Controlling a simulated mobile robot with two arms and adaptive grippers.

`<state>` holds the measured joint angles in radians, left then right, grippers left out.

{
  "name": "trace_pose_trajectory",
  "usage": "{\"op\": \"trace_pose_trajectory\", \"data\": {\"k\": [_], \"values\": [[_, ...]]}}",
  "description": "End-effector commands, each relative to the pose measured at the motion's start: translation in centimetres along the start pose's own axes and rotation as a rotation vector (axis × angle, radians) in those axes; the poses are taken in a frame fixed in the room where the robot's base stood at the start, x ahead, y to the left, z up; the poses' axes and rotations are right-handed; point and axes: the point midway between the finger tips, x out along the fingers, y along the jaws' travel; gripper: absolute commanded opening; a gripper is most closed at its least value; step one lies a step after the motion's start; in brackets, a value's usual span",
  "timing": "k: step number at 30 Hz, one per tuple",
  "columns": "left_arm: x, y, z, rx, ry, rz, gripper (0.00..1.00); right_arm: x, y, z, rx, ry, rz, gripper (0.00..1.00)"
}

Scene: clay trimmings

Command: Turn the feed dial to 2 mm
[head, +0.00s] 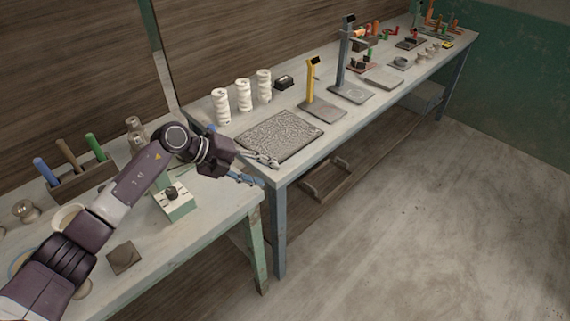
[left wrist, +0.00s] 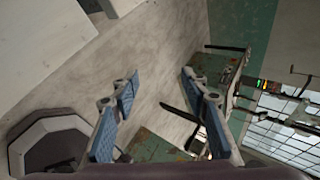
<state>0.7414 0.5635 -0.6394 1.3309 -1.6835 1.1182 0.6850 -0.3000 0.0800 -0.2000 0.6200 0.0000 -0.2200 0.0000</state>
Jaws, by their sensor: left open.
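A small pale green box (head: 178,209) with a dark dial (head: 171,192) on its light top face stands on the near bench. It is probably the feed dial; its setting is too small to read. The dial cannot be made out there. My right gripper is not seen.
A textured grey slab (head: 281,137) lies on the far bench (head: 330,142), close to my left gripper. White spiral cylinders (head: 243,95) and a yellow stand (head: 311,84) are behind it. A dark square tile (head: 123,257) and a wooden tool holder (head: 80,180) sit on the near bench.

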Motion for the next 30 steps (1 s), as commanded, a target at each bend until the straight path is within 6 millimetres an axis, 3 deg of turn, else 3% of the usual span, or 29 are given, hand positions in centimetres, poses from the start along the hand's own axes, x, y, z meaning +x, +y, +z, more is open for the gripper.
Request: {"op": "trace_pose_trajectory", "data": {"k": [6, 12, 30], "values": [[1.6, -3.5, -1.8, -0.022, -0.007, -0.179, 0.42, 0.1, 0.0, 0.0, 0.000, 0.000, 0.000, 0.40], [1.9, -5.7, -2.5, -0.048, -0.023, -0.292, 0.42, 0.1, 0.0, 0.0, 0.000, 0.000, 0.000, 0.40], [1.9, -6.4, -2.7, -0.059, -0.031, -0.330, 0.42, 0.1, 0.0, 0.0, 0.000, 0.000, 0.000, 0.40]]}}
